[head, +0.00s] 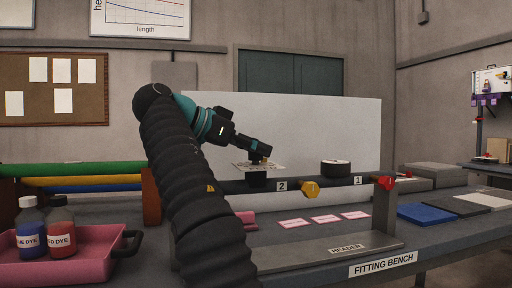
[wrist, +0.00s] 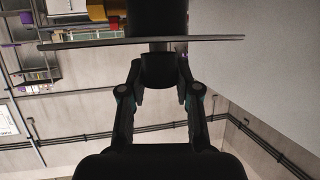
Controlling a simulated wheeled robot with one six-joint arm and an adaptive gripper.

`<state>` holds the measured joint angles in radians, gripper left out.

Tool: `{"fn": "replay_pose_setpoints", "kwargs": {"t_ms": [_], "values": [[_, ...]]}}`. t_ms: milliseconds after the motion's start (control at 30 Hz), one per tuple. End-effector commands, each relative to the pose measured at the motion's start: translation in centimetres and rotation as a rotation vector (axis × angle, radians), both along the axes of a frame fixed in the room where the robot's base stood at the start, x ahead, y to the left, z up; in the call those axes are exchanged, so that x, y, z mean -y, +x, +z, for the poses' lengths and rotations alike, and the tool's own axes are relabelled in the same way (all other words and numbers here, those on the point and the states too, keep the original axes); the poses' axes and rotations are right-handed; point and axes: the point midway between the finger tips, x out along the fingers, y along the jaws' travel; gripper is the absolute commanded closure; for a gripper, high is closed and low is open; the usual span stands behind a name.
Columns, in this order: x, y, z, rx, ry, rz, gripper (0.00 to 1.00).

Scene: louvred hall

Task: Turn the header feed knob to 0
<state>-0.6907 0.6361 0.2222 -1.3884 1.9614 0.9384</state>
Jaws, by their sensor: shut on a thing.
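The header feed knob (wrist: 158,72) is a dark round knob, seen in the wrist view between my gripper's fingers. My gripper (head: 260,158) comes down on it from above at the left part of the dark header pipe (head: 325,184), and is shut on it. A thin pale dial plate (head: 243,165) lies just under the fingers; it shows edge-on in the wrist view (wrist: 85,44). Its marks are too small to read, and the knob's pointer is hidden, so I cannot tell its setting. A grey plate marked HEADER (head: 347,249) lies in front.
A yellow valve (head: 310,189) by label 2 and a red valve (head: 385,182) by label 1 stick out from the header. A round black piece (head: 336,169) stands on the pipe to the right. A pink tray (head: 85,262) with dye bottles is at left.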

Motion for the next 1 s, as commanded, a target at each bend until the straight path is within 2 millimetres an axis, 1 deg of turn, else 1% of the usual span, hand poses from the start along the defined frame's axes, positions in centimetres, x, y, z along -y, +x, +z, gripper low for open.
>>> {"fn": "replay_pose_setpoints", "kwargs": {"t_ms": [33, 467, 500, 600, 1000], "values": [[-0.18, 0.07, -0.5, -0.01, 0.002, -0.003, 1.0], [-0.19, -0.02, -0.74, -0.015, 0.004, -0.009, 1.0], [-0.19, -0.02, -0.74, -0.015, 0.004, -0.009, 0.66], [-0.18, -0.03, -0.7, -0.014, 0.004, -0.01, 0.42], [-0.07, -0.08, -0.47, -0.009, 0.004, -0.009, 0.42]]}}
